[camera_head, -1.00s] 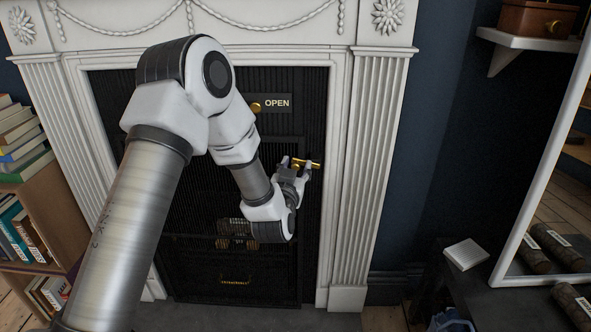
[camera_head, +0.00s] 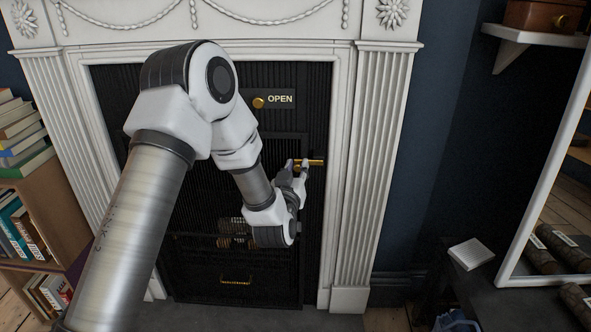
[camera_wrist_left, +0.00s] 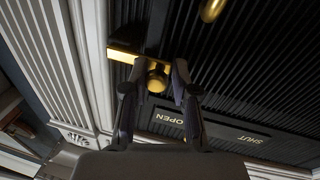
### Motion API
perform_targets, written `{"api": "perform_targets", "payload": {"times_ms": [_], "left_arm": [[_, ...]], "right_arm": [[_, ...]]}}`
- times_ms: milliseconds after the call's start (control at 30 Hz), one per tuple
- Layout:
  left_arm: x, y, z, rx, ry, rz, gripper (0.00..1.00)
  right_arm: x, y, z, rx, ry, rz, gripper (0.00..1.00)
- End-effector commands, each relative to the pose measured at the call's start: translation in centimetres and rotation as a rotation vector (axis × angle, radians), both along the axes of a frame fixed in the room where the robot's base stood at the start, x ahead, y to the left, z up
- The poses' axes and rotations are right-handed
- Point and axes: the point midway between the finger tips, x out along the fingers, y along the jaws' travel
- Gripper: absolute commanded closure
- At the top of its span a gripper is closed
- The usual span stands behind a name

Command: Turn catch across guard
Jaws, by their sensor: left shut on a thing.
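The catch (camera_head: 318,162) is a small brass bar at the right edge of the black ribbed guard (camera_head: 285,75). In the head view it lies roughly level, its right end reaching the pale surround. My left gripper (camera_head: 297,166) is at the catch's left part. In the wrist view the catch (camera_wrist_left: 124,55) has a round brass knob (camera_wrist_left: 157,79), and my left gripper (camera_wrist_left: 154,82) is shut on it, one finger on each side. A dark plate reading OPEN (camera_head: 280,99) is fixed higher on the guard. My right gripper is not in view.
The white fireplace surround (camera_head: 375,150) frames the guard closely on the right. A brass knob (camera_head: 258,102) sits by the OPEN plate. My left arm hides part of the guard.

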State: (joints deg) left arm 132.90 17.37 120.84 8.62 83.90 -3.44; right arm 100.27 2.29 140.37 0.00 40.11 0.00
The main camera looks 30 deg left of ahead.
Motion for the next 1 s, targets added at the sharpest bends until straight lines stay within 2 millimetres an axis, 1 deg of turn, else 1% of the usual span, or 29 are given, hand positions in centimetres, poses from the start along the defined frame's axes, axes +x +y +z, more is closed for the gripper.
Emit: {"api": "perform_targets", "payload": {"times_ms": [33, 67, 100, 367, 467, 567, 833, 900, 1000], "left_arm": [[0.1, -0.3, 0.0, 0.003, 0.002, -0.01, 0.69], [0.1, -0.3, 0.0, 0.003, 0.003, -0.009, 0.59], [0.1, -0.3, 0.0, 0.003, 0.003, -0.009, 0.54], [0.0, -0.2, 0.0, 0.003, 0.002, -0.005, 0.54], [-0.6, -0.4, -0.1, 0.001, 0.005, -0.006, 0.54], [-2.0, -1.1, -0.2, 0.002, 0.005, -0.007, 0.54], [-8.3, -3.8, -0.5, 0.005, 0.008, -0.01, 0.54], [-9.5, -4.3, -0.6, 0.004, 0.007, -0.012, 0.54], [-10.6, -4.7, -0.6, 0.003, 0.006, -0.01, 0.54]], "right_arm": [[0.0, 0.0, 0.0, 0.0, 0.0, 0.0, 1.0], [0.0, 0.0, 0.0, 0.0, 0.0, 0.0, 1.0], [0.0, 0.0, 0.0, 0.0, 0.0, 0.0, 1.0], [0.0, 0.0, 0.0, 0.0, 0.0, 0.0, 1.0], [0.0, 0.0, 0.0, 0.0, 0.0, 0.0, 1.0], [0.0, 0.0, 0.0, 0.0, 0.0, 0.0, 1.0], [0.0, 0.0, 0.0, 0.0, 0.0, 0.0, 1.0], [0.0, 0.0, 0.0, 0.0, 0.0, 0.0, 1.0], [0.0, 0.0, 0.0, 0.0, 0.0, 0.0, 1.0]]}}
